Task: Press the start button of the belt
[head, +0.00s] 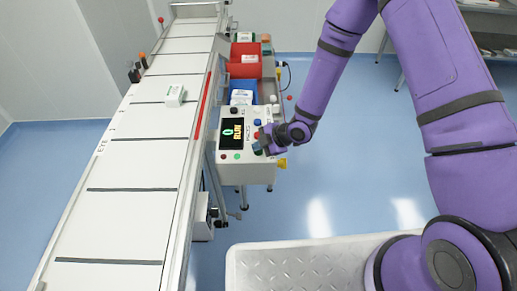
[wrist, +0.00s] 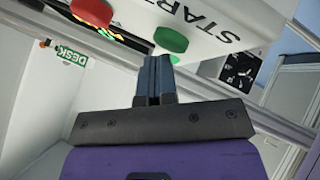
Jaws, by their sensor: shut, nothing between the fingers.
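The control box (head: 246,172) stands at the belt's right side, its display (head: 231,134) reading "0" and "RUN". In the wrist view the green start button (wrist: 171,39) sits on the white panel beside the label "START" (wrist: 212,28). My gripper (wrist: 155,60) is shut and empty, its fingertips very close to the green button's edge. I cannot tell whether they touch. In the head view my gripper (head: 263,146) is over the right part of the panel and hides some of it. The belt (head: 140,147) runs along the left.
A red button (wrist: 92,11) is left of the green one in the wrist view. A small white-green box (head: 175,95) lies on the belt. Red bins (head: 246,68) and a blue bin (head: 240,88) stand behind the control box. The blue floor (head: 340,190) to the right is clear.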

